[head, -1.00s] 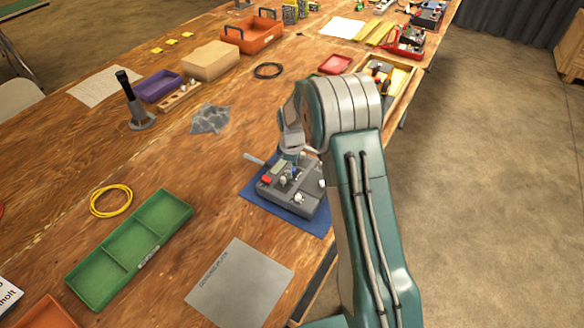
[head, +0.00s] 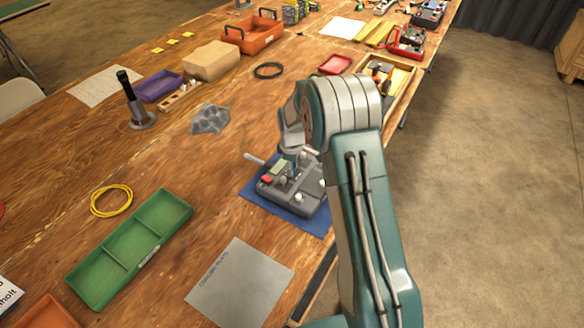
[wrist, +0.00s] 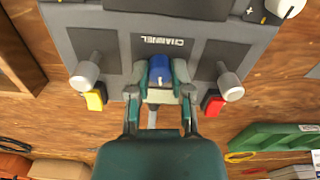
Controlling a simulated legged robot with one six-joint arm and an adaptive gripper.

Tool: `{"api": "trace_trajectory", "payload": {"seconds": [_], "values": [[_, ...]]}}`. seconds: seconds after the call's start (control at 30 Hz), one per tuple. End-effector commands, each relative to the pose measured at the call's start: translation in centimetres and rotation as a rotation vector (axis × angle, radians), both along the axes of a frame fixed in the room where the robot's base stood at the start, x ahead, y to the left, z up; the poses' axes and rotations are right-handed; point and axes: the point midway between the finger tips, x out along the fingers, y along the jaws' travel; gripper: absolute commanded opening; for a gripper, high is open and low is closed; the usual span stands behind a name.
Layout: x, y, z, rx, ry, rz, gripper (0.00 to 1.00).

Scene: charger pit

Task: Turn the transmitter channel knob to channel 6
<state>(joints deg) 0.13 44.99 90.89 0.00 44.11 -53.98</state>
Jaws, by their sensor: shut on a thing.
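The grey transmitter (head: 297,197) lies on a blue mat (head: 252,196) near the table's right edge. In the wrist view its face (wrist: 105,22) shows upside down, with the word CHANNEL above a blue knob (wrist: 159,72). My gripper (wrist: 160,92) is shut on the blue knob, one finger on each side of it. The channel numbers and the knob's pointer cannot be read. Two grey sticks (wrist: 86,74) (wrist: 231,80) stand left and right of my gripper. In the head view my arm hides the knob and part of the transmitter.
A yellow switch (wrist: 94,101) and a red switch (wrist: 213,104) sit close beside my fingers. A green tray (head: 130,250), a grey plate (head: 240,285) and a yellow cable ring (head: 111,201) lie on the table to the left. A dark bell-like object (head: 136,105) stands farther back.

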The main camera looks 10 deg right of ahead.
Motion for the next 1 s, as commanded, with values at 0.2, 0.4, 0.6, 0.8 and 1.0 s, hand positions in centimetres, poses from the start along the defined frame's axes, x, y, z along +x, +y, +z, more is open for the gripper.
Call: {"api": "trace_trajectory", "payload": {"seconds": [0.2, 0.4, 0.6, 0.8, 1.0], "values": [[0.0, -0.02, -0.15, 0.0, 0.0, -0.169, 0.0], [-0.01, -0.02, -0.18, -0.001, 0.0, -0.359, 0.0], [-0.03, 0.0, -0.2, -0.001, 0.001, -0.549, 0.0], [-0.06, 0.01, -0.22, -0.001, 0.001, -0.739, 0.0], [-0.07, 0.02, -0.23, -0.002, 0.001, -0.929, 0.0]]}}
